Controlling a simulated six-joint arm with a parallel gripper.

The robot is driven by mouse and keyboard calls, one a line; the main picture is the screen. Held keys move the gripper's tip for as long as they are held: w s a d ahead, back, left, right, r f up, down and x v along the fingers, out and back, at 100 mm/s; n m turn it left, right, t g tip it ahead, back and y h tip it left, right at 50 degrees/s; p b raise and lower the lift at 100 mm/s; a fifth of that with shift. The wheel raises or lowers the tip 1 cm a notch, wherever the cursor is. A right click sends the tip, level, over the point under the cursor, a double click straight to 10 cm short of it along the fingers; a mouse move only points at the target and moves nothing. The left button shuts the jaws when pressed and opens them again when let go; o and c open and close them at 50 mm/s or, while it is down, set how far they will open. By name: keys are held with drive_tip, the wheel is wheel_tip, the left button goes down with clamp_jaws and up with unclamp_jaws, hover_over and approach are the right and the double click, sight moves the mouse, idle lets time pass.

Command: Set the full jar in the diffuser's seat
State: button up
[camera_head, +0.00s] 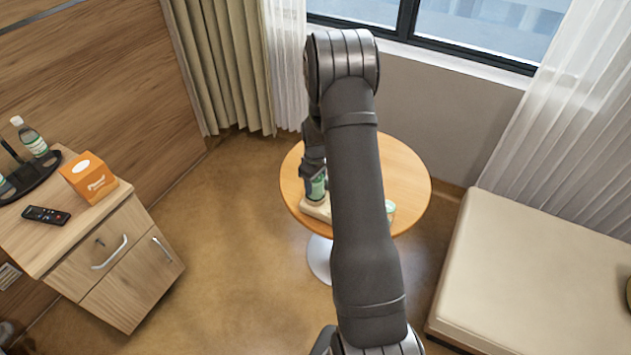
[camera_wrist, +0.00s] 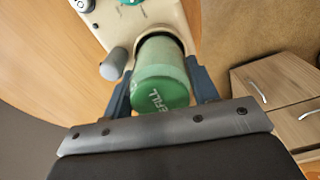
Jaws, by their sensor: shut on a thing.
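My gripper (camera_wrist: 161,84) is shut on a green jar (camera_wrist: 160,72) marked "REFILL", with one blue-grey finger on each side. The jar's far end is at the dark round seat of the cream diffuser (camera_wrist: 158,14); how deep it sits I cannot tell. A grey knob (camera_wrist: 114,64) on the diffuser is beside the seat. In the head view the jar (camera_head: 316,189) looks upright below my gripper (camera_head: 314,172), at the cream diffuser (camera_head: 318,210) on the round table. My arm hides part of the table.
A green and white item (camera_head: 390,208) shows on the round wooden table (camera_head: 408,180), just right of my arm. The table's right side looks clear. A bedside cabinet (camera_head: 115,260) with an orange box (camera_head: 88,178), a remote (camera_head: 46,215) and bottles stands at left. A cream bench (camera_head: 530,275) is at right.

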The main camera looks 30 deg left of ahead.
drive_tip(key=shift+f, duration=0.35)
drive_tip(key=o, duration=1.2)
drive_tip(key=shift+c, duration=0.2)
drive_tip(key=o, duration=0.3)
drive_tip(key=shift+o, duration=0.2)
drive_tip(key=shift+r, duration=4)
drive_tip(key=shift+f, duration=0.15)
